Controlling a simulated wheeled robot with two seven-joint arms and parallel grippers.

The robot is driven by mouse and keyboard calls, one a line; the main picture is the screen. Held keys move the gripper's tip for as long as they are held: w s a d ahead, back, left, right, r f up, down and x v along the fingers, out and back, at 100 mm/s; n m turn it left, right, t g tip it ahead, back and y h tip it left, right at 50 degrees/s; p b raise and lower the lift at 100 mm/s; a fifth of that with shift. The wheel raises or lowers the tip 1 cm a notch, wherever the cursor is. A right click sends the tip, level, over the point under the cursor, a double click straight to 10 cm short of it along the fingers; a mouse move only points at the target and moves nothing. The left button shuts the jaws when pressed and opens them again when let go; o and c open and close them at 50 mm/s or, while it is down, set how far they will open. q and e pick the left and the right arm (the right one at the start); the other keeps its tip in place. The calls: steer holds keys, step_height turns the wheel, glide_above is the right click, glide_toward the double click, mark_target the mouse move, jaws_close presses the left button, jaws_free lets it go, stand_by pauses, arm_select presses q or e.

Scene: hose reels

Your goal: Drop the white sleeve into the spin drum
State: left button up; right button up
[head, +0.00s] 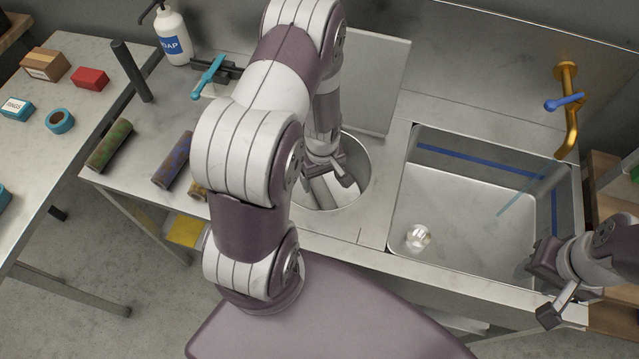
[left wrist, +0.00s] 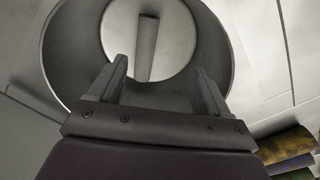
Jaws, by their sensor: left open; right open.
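The spin drum (head: 355,192) is a round metal opening in the counter, left of the sink; its grey wall (left wrist: 62,55) also fills the top of the left wrist view. My left gripper (head: 332,182) is over the opening, pointing down, with its jaws apart. In the left wrist view its two fingers (left wrist: 160,85) have nothing between them. Beyond the fingertips, a pale cylinder (left wrist: 146,48) is inside the drum; it may be the white sleeve, but shade and the gripper make this uncertain. My right gripper (head: 538,285) is open and empty at the sink's front right.
A green-patterned roll (head: 110,145) and a blue-patterned roll (head: 173,160) lie on the counter's left. A soap bottle (head: 172,38) stands behind. The sink (head: 470,215) has a brass tap (head: 570,110). A side table (head: 50,165) holds small boxes. A raised lid (head: 372,80) stands behind the drum.

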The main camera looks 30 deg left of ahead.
arm_select(q)
step_height(320, 180, up, 13)
steer(key=shift+s, duration=0.25)
arm_select(e)
steer(key=shift+w+d+f, duration=0.15)
steer(key=shift+d+f, duration=0.05)
steer(key=shift+f, duration=0.1)
arm_select(q)
steer(key=shift+f, duration=0.1)
steer(key=s+d+r+m+t, duration=0.1)
steer(key=s+d+r+m, duration=0.3)
steer(key=d+m, duration=0.5)
step_height(320, 180, up, 2)
steer(key=m, duration=0.2)
steer(key=shift+r+m, duration=0.15)
steer(key=shift+m, duration=0.25)
arm_select(e)
steer(key=shift+a, duration=0.1)
